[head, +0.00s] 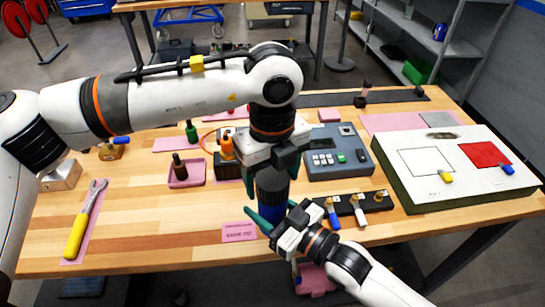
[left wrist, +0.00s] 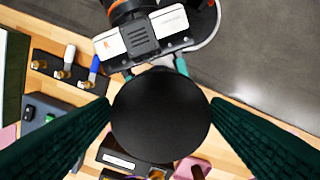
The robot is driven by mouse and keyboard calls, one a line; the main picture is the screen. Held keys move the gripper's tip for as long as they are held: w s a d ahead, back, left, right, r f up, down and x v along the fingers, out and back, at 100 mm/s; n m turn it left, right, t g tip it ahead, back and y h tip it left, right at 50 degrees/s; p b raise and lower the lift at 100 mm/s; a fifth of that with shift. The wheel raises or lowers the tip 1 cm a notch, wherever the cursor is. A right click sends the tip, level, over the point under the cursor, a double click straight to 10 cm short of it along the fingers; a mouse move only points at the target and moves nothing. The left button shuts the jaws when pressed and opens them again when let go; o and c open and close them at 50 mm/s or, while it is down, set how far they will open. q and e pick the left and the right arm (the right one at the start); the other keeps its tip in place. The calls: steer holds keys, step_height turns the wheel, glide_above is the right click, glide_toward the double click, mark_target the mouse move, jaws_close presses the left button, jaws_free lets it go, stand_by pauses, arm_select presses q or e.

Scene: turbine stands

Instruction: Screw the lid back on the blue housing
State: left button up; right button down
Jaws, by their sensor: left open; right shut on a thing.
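The blue housing (head: 271,213) stands upright near the front middle of the table, with the black lid (head: 272,182) at its top. Whether the lid is seated or threaded is hidden. My right gripper (head: 268,222) is shut on the blue housing from the front, and part of it shows at the top of the left wrist view (left wrist: 138,70). My left gripper (head: 271,168) points down over the lid, open. In the left wrist view the round lid top (left wrist: 160,116) lies between the green fingers of the left gripper (left wrist: 160,104), very close to both; contact is unclear.
A white-topped box (head: 440,165) is at far right.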

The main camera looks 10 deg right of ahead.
arm_select(q)
steer(key=shift+f, duration=0.75)
steer(key=shift+c, duration=0.5)
